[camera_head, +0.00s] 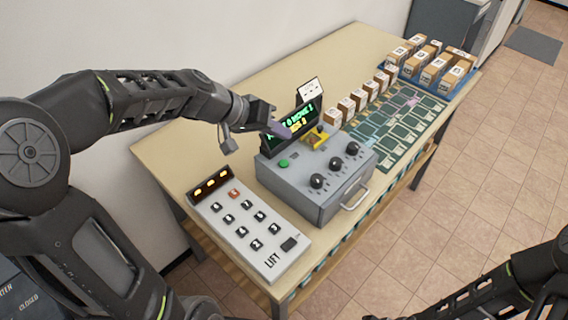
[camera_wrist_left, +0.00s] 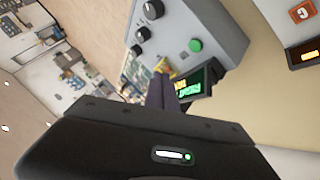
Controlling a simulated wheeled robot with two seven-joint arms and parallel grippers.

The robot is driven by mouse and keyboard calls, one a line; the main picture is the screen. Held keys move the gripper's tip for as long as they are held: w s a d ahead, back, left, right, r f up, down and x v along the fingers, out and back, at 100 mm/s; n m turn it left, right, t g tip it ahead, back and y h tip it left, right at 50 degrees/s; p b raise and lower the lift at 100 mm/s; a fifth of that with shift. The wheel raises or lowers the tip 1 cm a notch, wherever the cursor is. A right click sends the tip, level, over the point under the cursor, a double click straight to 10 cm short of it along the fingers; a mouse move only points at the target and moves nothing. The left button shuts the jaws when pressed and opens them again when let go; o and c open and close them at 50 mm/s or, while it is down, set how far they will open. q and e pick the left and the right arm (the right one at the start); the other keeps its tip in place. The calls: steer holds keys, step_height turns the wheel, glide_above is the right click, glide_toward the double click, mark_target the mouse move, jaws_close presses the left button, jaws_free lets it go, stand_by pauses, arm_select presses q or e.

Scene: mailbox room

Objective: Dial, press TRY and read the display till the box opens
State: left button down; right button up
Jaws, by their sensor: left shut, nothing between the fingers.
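The grey box (camera_head: 325,205) stands on the table with three black dials (camera_head: 336,163) on its sloped top and a handle at its front. A green button (camera_head: 283,163) sits on its left part, and also shows in the left wrist view (camera_wrist_left: 196,45). The dark display (camera_head: 303,118) at the back shows green and yellow text, partly covered and too small to read surely. My left gripper (camera_head: 287,130) is shut and empty, just in front of the display and above the box. Its fingers show in the left wrist view (camera_wrist_left: 160,92). My right gripper is out of view.
A white LIFT keypad panel (camera_head: 222,230) lies left of the box. A yellow piece (camera_head: 318,136) sits by the display, with a white card (camera_head: 310,90) behind. Small cartons (camera_head: 346,106), a green mat (camera_head: 388,150) and a blue tray (camera_head: 463,85) of cartons occupy the right.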

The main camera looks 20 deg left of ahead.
arm_select(q)
steer(key=b, duration=0.4)
glide_above(281, 164)
step_height(281, 164, down, 6)
steer(key=shift+a+f, duration=0.1)
steer(key=shift+f+b, duration=0.35)
steer(key=shift+b, duration=0.15)
stand_by(1.3)
steer(key=shift+f+b, duration=0.4)
steer(key=shift+b, duration=0.25)
steer(key=shift+f+b, duration=0.45)
steer(key=shift+b, duration=0.1)
stand_by(0.6)
steer(key=shift+r, duration=0.15)
steer(key=shift+r+p, duration=0.45)
steer(key=shift+r, duration=0.3)
